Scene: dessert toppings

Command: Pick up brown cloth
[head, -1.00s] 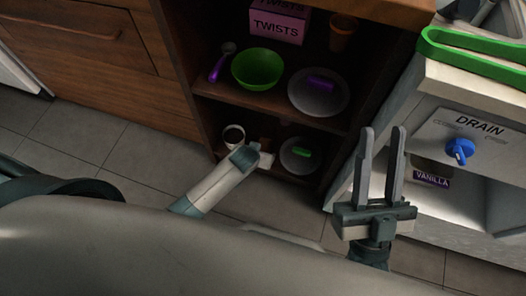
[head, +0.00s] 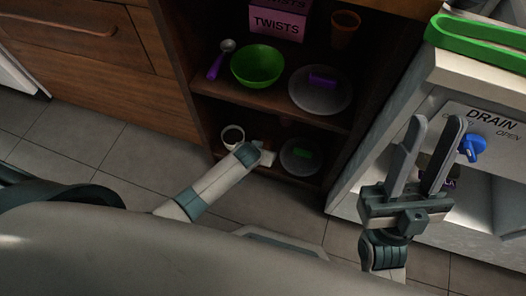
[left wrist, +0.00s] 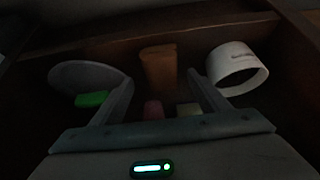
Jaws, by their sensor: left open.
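My left gripper (left wrist: 161,79) is open, with one finger to each side of the near part of the cloth and nothing clearly held. In the head view my left forearm reaches into the lower shelf, and the left fingers are hard to make out in the dark. My right gripper (head: 436,120) is open and empty in front of the white unit with the drain knob.
On the lower shelf a white mug (left wrist: 237,65) stands right of the cloth and a plate (left wrist: 88,72) with a green item (left wrist: 92,99) lies left. Small pink (left wrist: 152,110) and yellowish (left wrist: 188,109) items lie nearer. Above is a green bowl (head: 257,66). A drain knob (head: 472,148) is by my right gripper.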

